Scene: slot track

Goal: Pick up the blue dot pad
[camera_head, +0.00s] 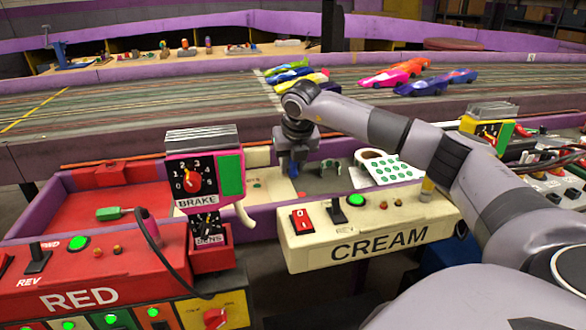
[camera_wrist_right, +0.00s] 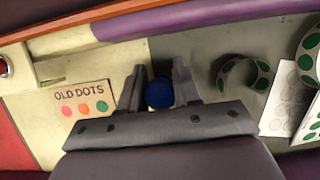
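The blue dot pad (camera_wrist_right: 159,93) shows in the right wrist view as a small dark-blue round thing between the two fingers of my right gripper (camera_wrist_right: 159,82). It fills the narrow gap, and the fingers look shut on it. Whether the pad touches the tray floor cannot be told. My left gripper is not in view.
An "OLD DOTS" card (camera_wrist_right: 82,101) lies left of the gripper. A roll with green dots (camera_wrist_right: 243,82) and white dot sheets (camera_wrist_right: 288,100) lie to its right. The brake box (camera_head: 205,175) and the cream control box (camera_head: 368,226) stand in front. A purple wall (camera_wrist_right: 180,18) borders the tray.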

